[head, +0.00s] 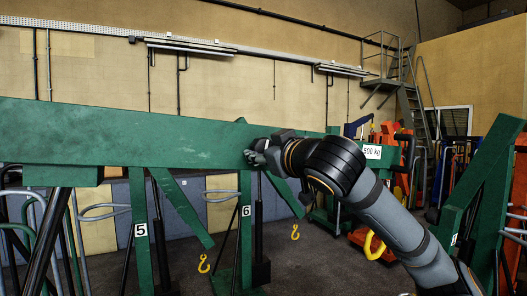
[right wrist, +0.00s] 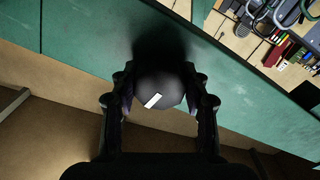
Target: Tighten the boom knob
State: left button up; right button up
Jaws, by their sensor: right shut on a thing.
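The green boom (head: 130,138) runs across the head view from the left edge to beyond the middle. My right gripper (head: 256,155) is at the boom's side face in the head view, and it hides the knob there. In the right wrist view the boom knob (right wrist: 158,84) is round and black with a white mark that slants up to the right. My right gripper also shows in the right wrist view (right wrist: 160,105), with its two dark fingers on either side of the knob, shut on it. My left gripper is not in view.
Green cranes with number plates (head: 142,230) and yellow hooks (head: 204,263) stand below and behind the boom. An orange crane with a 500 kg label (head: 372,152) stands to the right. Metal stairs (head: 410,95) rise at the back right. Grey floor shows between the cranes.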

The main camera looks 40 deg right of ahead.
jog(key=shift+f, duration=0.1)
dwell(0.3)
jog(key=o, duration=1.2)
jog(key=shift+c, duration=0.2)
jog(key=shift+s+d+r, duration=0.15)
jog(key=shift+d+r, duration=0.05)
jog(key=shift+r, duration=0.7)
jog(key=shift+w+a+r, duration=0.2)
jog(key=shift+r, duration=0.2)
notch_tip(320, 180, up, 8)
jog(key=shift+f, duration=0.25)
jog(key=shift+f, duration=0.1)
